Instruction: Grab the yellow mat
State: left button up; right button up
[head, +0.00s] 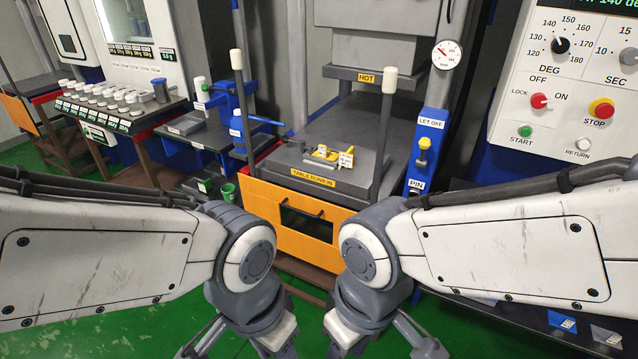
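No plain yellow mat can be made out with certainty. A small yellow piece (322,153) with white tags lies on the grey press table (290,160), under the block marked HOT. Its exact shape is too small to tell. My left gripper (270,338) and my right gripper (350,335) hang low at the bottom edge, in front of and well apart from the press. Their fingertips are cut off by the frame, so their opening and anything held are hidden.
Two posts with pale caps (237,60) (390,80) rise at the press table's sides. An orange front panel (300,225) is below it. A control panel (570,90) stands right; a bench with several white-capped items (120,97) stands left. Green floor (130,270) is open at left.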

aim_at(322, 153)
jog(key=z, duration=0.55)
jog(key=i, duration=1.15)
jog(key=u, duration=0.6)
jog(key=i, duration=0.5)
jog(key=u, duration=0.45)
